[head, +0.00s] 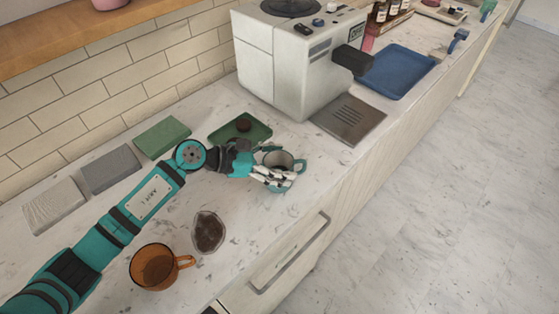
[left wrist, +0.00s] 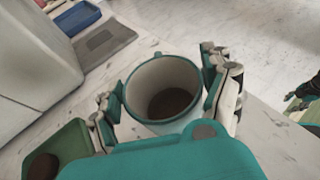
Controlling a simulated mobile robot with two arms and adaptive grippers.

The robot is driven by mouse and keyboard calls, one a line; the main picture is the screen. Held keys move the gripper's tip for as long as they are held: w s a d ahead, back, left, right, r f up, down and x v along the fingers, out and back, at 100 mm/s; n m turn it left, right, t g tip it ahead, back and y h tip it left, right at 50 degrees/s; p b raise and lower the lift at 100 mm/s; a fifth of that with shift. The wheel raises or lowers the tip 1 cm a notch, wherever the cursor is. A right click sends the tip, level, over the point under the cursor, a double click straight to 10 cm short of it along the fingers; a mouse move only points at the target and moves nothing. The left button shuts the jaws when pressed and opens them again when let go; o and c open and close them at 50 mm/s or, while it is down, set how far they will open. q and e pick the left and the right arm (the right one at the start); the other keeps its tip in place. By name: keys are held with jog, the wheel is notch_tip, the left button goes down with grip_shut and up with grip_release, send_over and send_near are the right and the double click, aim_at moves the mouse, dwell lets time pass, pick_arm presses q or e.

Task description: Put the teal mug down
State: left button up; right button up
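The teal mug (head: 284,158) is upright over the counter, to the right of the green tray. It has a pale inside and dark brown contents, and it also shows in the left wrist view (left wrist: 163,85). My left gripper (head: 274,175) has its fingers on two opposite sides of the mug. In the left wrist view the finger pads (left wrist: 163,98) lie close against its walls, shut on it. The mug's base is largely hidden by the fingers, so I cannot tell whether it touches the counter. A dark and teal part, perhaps my right gripper (left wrist: 304,95), shows at the right edge.
The green tray (head: 262,133) with a dark round item is beside the mug. An orange mug (head: 153,268) and a dish of brown contents (head: 208,232) stand nearer. The coffee machine (head: 295,65), metal drip plate (head: 350,120) and blue tray (head: 397,72) are beyond.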

pick_arm(q)
jog(key=o, duration=0.3)
jog(key=shift+a+f, duration=0.1)
jog(key=shift+a, duration=0.2)
jog(key=b+v, duration=0.3)
jog(key=v, duration=0.2)
jog(key=shift+s, duration=0.1)
jog(key=b+v, duration=0.4)
jog(key=v, duration=0.8)
jog(key=shift+d+r, duration=0.2)
jog(key=shift+r, duration=0.05)
